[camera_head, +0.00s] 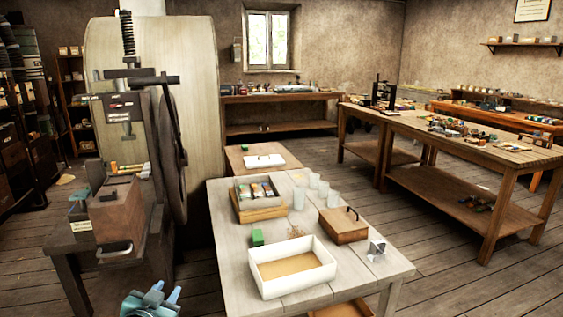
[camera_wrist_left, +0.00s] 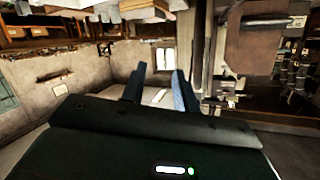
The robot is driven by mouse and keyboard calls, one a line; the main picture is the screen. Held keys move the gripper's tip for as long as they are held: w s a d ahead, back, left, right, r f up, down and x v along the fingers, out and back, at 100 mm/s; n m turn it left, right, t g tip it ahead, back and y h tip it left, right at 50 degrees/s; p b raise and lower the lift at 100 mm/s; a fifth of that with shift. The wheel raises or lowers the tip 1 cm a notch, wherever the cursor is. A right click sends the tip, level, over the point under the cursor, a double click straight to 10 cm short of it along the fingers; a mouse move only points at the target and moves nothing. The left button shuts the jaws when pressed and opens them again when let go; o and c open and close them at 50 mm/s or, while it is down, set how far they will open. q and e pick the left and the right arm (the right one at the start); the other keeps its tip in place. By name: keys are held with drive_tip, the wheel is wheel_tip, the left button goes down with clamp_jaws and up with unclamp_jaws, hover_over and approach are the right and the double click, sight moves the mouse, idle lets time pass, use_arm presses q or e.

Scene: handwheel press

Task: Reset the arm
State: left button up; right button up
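The handwheel press (camera_head: 124,105) stands at the left in the head view, with an upright threaded screw (camera_head: 127,35) on top and a large dark wheel (camera_head: 168,150) seen nearly edge-on at its right side. My left gripper (camera_head: 165,290) is at the bottom edge of the head view, in front of the press and apart from it. In the left wrist view its two fingers (camera_wrist_left: 157,88) stand apart with nothing between them, so it is open and empty. My right gripper is in neither view.
A pale table (camera_head: 225,240) right of the press carries a white tray (camera_head: 291,266), a wooden box (camera_head: 343,226), a compartment box (camera_head: 257,198), several frosted cups and a green block (camera_head: 257,237). Workbenches stand farther back. Wooden floor (camera_head: 440,255) lies open at the right.

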use_arm(q)
drive_tip(key=s+d+f+g+h, duration=0.1)
drive_tip(key=s+d+f, duration=0.3)
drive_tip(key=s, duration=0.6)
drive_tip(key=s+d+f+g+h, duration=0.1)
drive_tip(key=s+d+f, duration=0.3)
drive_tip(key=s, duration=0.6)
drive_tip(key=s+d+f+g+h, duration=0.1)
drive_tip(key=s+d+f, duration=0.3)
drive_tip(key=s, duration=0.6)
drive_tip(key=shift+d+n+g, duration=0.4)
drive_tip(key=shift+d+g, duration=0.25)
drive_tip(key=shift+g, duration=0.15)
